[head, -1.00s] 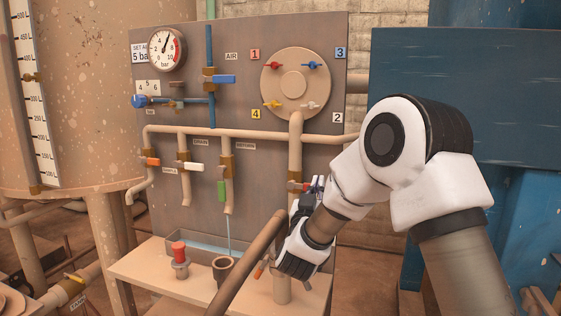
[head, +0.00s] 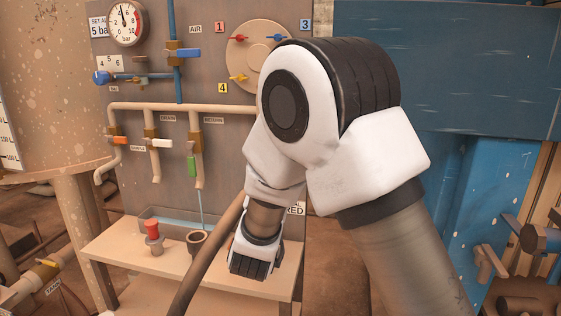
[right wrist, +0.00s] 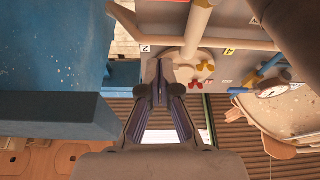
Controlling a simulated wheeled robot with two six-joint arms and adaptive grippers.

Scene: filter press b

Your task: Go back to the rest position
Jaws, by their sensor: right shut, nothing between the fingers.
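My right gripper (right wrist: 160,80) shows in the right wrist view with its two fingertips together and nothing between them. In that view it points toward the round flange plate (right wrist: 190,68) with small coloured valves, apart from it as far as I can tell. In the head view my right arm reaches up in front of the panel (head: 155,95), and its bulky elbow hides the fingers and the plate's lower right part. My left gripper is in neither view.
The panel carries a gauge (head: 126,22), an orange-handled valve (head: 118,140), a white-handled one (head: 162,143) and a green-handled one (head: 192,167). A bench (head: 160,258) below holds a red knob (head: 152,230) and a cup (head: 197,241). A blue structure (head: 450,70) stands right.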

